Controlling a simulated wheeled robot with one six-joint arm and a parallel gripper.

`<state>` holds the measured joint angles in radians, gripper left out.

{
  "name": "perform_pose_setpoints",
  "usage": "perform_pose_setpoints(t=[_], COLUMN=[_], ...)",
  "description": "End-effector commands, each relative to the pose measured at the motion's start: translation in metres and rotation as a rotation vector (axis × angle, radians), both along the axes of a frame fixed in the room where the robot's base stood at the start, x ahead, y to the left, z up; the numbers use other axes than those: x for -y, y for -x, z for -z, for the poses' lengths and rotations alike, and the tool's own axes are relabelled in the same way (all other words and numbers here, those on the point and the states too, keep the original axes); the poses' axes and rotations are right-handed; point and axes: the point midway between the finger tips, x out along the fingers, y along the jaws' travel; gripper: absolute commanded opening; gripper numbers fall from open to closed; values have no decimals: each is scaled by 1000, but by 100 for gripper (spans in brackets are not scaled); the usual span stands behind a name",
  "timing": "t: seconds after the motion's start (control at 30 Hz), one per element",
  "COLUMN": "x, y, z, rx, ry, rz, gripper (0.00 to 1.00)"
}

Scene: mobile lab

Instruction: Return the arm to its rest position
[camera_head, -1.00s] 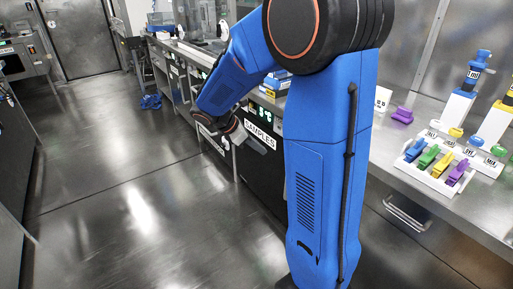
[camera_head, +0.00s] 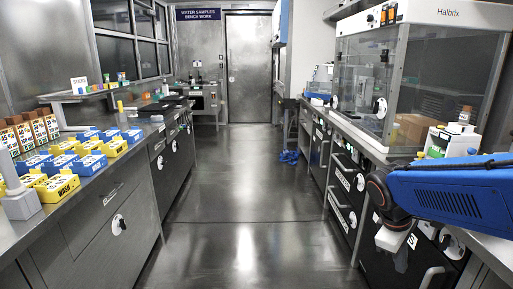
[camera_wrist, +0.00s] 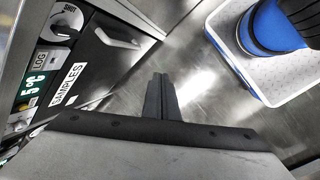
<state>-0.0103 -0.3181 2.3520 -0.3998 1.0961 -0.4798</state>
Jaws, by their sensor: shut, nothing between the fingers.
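My gripper (camera_wrist: 160,98) shows in the middle of the wrist view. Its two dark fingers are together with nothing between them, pointing down over the metal floor. In the head view my blue arm reaches in from the right edge, bent down beside the right-hand bench (camera_head: 352,140). The fingers are not clear in the head view. In the wrist view a black cabinet door labelled SAMPLES (camera_wrist: 68,84) stands to the left of the fingers, apart from them. My own base shows at the upper right there.
The aisle floor (camera_head: 238,215) is clear up to the far door (camera_head: 247,82). The left bench (camera_head: 95,205) holds blue and yellow boxes (camera_head: 88,148). A glass-fronted hood (camera_head: 367,85) stands on the right bench. A blue object (camera_head: 289,157) lies on the floor by the right cabinets.

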Motion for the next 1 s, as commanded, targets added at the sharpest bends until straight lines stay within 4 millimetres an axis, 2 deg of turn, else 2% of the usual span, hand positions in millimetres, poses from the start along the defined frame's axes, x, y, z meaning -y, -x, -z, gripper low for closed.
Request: perform_pose_setpoints(t=[0.2,0.6,0.8,1.0], x=[-25,-69,-81,-84], y=[38,96,109,112], z=[-9,-16,-17,-17], rx=[163,402,457,468], ry=[-129,-390,-472,-490], rz=[174,478,564,583], gripper=[0,0,0,0])
